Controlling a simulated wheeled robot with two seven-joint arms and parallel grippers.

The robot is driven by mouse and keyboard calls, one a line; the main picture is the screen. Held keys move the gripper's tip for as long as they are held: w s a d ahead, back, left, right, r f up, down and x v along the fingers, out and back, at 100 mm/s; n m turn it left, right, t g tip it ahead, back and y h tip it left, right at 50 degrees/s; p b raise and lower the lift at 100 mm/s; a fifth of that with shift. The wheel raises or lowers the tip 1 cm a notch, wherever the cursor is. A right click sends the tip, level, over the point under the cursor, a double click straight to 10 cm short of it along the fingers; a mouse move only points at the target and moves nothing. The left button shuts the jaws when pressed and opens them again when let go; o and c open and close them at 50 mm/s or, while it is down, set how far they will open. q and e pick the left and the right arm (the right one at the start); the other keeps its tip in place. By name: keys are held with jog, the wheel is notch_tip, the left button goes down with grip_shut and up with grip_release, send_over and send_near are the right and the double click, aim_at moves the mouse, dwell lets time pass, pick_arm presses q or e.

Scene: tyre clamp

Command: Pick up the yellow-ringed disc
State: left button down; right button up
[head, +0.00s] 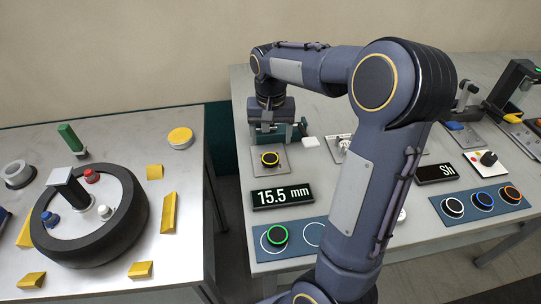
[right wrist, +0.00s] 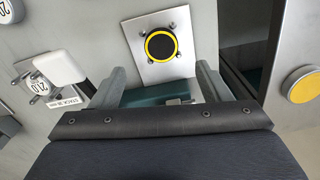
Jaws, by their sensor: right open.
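The yellow-ringed disc (head: 270,158) is black with a yellow ring. It sits on a square metal plate (head: 283,167) near the left edge of the right-hand table. In the right wrist view the disc (right wrist: 161,45) lies beyond the fingertips, roughly centred between them. My right gripper (head: 277,133) is open and empty, just behind the disc in the head view. Its two fingers are spread apart in the right wrist view (right wrist: 157,85), and no contact with the disc shows. My left gripper is not in view.
A display reading 15.5 mm (head: 283,196) stands in front of the disc. A green-ringed disc (head: 277,236) sits on a blue panel (head: 295,248). Blue, white and orange-ringed discs are at the right. The left table holds a tyre (head: 132,215) and yellow blocks. A gap separates the tables.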

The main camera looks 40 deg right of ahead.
aim_at(270, 158)
jog(key=shift+w+f, duration=0.1)
jog(key=shift+f, duration=0.55)
jog(key=shift+a+f, duration=0.1)
jog(key=shift+f, duration=0.25)
jog(key=f, duration=0.5)
jog(key=shift+s+a, duration=0.1)
jog(key=shift+s, duration=0.1)
jog(key=shift+c, duration=0.4)
jog(key=c, duration=1)
